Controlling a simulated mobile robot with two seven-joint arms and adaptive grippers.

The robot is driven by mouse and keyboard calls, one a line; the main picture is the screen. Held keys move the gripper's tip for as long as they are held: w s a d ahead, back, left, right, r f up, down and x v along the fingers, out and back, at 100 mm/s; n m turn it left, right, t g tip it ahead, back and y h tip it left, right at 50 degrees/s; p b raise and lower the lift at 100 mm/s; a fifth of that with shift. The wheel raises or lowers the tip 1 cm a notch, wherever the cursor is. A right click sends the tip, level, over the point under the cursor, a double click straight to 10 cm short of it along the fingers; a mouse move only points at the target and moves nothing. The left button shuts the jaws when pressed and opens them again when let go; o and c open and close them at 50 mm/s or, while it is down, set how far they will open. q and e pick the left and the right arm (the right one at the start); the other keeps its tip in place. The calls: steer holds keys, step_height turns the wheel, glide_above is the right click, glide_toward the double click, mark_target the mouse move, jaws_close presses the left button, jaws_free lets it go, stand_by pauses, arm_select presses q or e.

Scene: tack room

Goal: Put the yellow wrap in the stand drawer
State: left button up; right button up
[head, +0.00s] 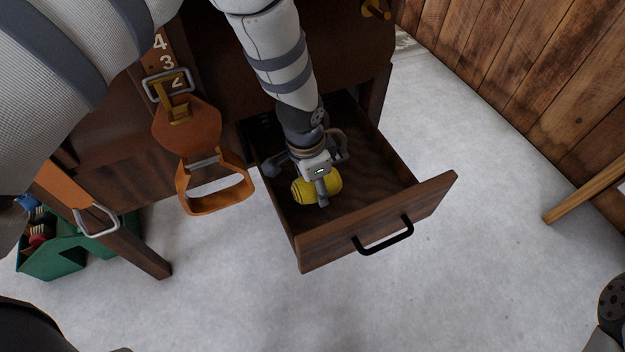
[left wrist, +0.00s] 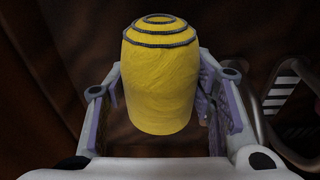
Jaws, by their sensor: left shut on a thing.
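The yellow wrap (head: 330,184) is a rolled yellow cylinder with dark spiral lines on its end. It fills the middle of the left wrist view (left wrist: 158,85), between the two fingers. My left gripper (head: 318,180) is shut on it, inside the outline of the open stand drawer (head: 350,238). I cannot tell whether the wrap touches the drawer floor. The drawer is dark wood with a black bar handle, pulled out from the stand (head: 345,50). At the lower right edge a grey and black part of mine shows, with no fingers visible.
A brown leather strap with a stirrup (head: 215,190) hangs left of the drawer. A green bin (head: 60,262) with several small items stands at the left by a wooden leg. A wooden bar (head: 585,190) juts in at right. The grey floor in front is clear.

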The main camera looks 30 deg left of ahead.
arm_select(q)
steer(key=shift+w+a+f, duration=0.5)
steer(key=shift+a+f, duration=0.1)
steer(key=shift+a, duration=0.15)
steer(key=shift+f, duration=0.1)
steer(key=o, duration=0.9)
steer(key=r, duration=0.2)
steer(key=r+p, duration=0.1)
steer(key=r, duration=0.4)
steer(key=shift+s+a+r, duration=0.25)
steer(key=shift+s+r, duration=0.1)
steer(key=shift+r, duration=0.05)
